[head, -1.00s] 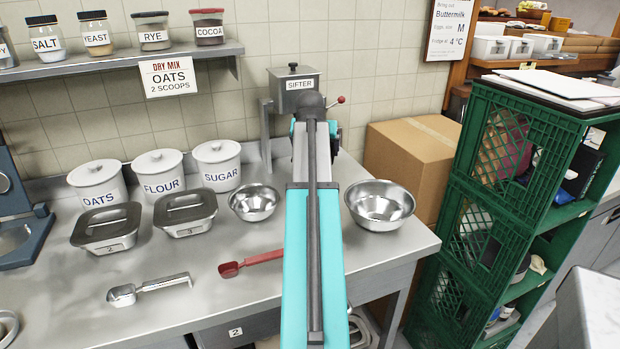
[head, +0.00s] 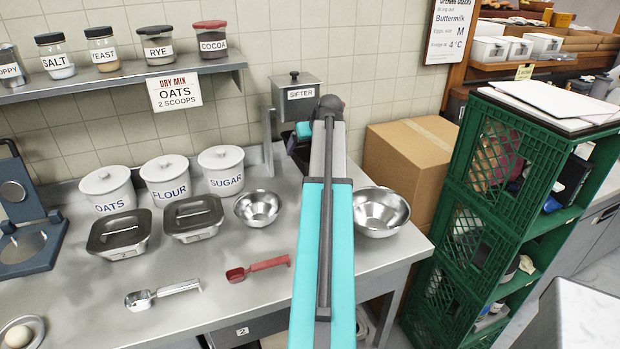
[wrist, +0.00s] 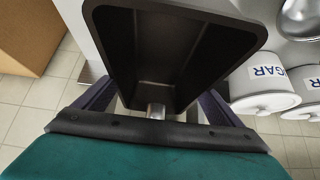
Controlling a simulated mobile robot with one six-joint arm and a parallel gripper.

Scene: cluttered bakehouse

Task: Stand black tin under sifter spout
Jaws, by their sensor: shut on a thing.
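The black tin (wrist: 175,45) is empty, with its open inside facing the camera in the wrist view. My gripper (wrist: 157,112) is shut on its near end. In the head view, my arm hides most of the gripper and the tin; a small dark part shows just left of the arm, below the sifter. The grey sifter (head: 298,98) with a dark knob stands on a post at the back of the bench. Its spout is hidden, so I cannot tell whether the tin is under it.
Metal bowls (head: 258,208) (head: 380,214) stand on both sides of my arm. A cardboard box (head: 408,160) and green crates (head: 485,215) are to the right.

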